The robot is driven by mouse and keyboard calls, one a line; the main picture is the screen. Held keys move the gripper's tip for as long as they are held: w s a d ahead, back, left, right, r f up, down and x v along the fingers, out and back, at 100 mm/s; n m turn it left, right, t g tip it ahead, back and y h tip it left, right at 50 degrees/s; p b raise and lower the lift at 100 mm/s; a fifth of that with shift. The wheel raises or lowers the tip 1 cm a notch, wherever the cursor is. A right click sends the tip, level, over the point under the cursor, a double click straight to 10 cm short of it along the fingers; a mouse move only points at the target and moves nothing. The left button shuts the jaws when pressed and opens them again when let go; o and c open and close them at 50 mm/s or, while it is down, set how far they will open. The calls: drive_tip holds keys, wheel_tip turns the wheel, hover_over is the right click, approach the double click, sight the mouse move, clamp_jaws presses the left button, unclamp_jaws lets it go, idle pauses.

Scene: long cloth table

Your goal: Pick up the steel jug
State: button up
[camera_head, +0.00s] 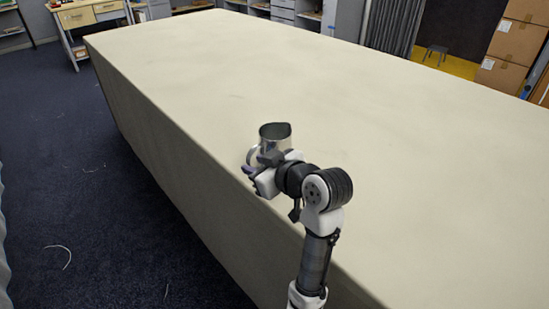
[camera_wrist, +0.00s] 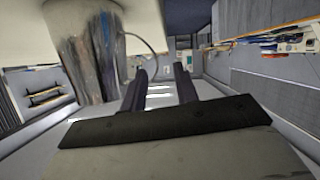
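The steel jug (camera_head: 275,134) is near the table's left long edge, upright, with its open top showing. My gripper (camera_head: 251,176) is right by it, on the near side, and hides its lower part. In the wrist view the shiny jug body (camera_wrist: 85,55) fills the upper left, and its thin curved handle (camera_wrist: 156,52) reaches toward my fingertips (camera_wrist: 161,70). The two dark fingers stand apart with a clear gap between them. The handle's lower end is close to the left finger; I cannot tell if they touch.
The long cream cloth table (camera_head: 390,190) is otherwise bare, with wide free room beyond and right of the jug. Its edge drops to the dark blue carpet (camera_head: 90,200) on the left. Cardboard boxes (camera_head: 515,45) and shelves stand well away at the back.

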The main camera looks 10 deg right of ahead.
sight(248, 163)
drive_tip(key=x, duration=0.1)
drive_tip(key=b+x, duration=0.1)
drive_tip(key=x, duration=0.1)
drive_tip(key=b+x, duration=0.1)
drive_tip(key=shift+w+d+f, duration=0.15)
drive_tip(key=shift+w+f, duration=0.1)
drive_tip(key=shift+f, duration=0.3)
drive_tip(key=shift+w, duration=0.15)
clamp_jaws()
drive_tip(key=shift+r, duration=0.1)
idle(0.6)
